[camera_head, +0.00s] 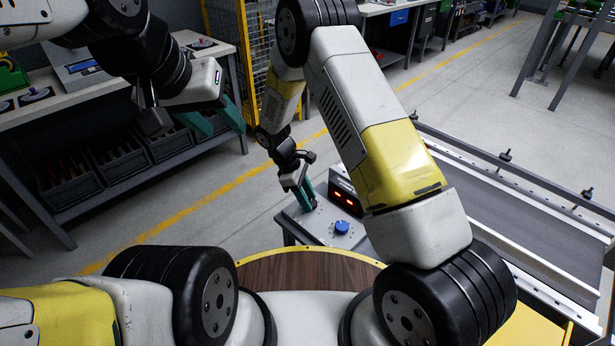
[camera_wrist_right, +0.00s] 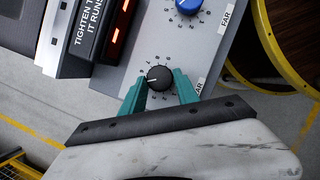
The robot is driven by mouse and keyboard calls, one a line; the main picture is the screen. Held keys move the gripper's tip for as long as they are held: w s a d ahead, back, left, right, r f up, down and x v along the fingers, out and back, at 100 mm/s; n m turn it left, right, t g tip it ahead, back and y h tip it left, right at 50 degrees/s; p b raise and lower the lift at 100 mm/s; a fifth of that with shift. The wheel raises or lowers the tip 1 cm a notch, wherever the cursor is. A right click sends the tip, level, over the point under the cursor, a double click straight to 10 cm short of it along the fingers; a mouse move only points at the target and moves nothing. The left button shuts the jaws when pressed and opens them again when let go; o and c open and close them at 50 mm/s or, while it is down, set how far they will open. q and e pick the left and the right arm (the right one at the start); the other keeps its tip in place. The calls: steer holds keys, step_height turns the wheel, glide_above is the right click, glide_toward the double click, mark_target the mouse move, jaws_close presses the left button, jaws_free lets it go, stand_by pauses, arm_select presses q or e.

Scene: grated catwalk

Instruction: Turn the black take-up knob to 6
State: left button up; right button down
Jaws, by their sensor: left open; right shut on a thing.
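The black take-up knob (camera_wrist_right: 159,78) sits on a grey control panel (camera_wrist_right: 140,52) in the right wrist view. A light pointer mark on it faces the left of the picture; the dial characters around it are too small to read. My right gripper (camera_wrist_right: 159,86) has its teal fingers on either side of the knob, shut on it. In the head view, my right gripper (camera_head: 306,197) reaches down to the panel and the black knob is hidden there. My left gripper (camera_head: 214,118) is open and empty at upper left, away from the panel.
A blue knob (camera_head: 342,227) is on the same panel, near the black one. A dark box with red lit displays (camera_head: 344,198) stands at the panel's back. A conveyor (camera_head: 500,215) lies to the right, a workbench with bins (camera_head: 110,165) to the left.

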steer(key=m, duration=0.2)
steer(key=m+g, duration=0.1)
steer(key=m, duration=0.1)
steer(key=m+g+y, duration=0.1)
steer(key=m, duration=0.1)
steer(key=shift+w+d, duration=0.1)
steer(key=shift+w, duration=0.2)
stand_by(0.4)
steer(key=c, duration=0.9)
jaws_free()
steer(key=shift+r, duration=0.1)
steer(key=shift+v, duration=3.85)
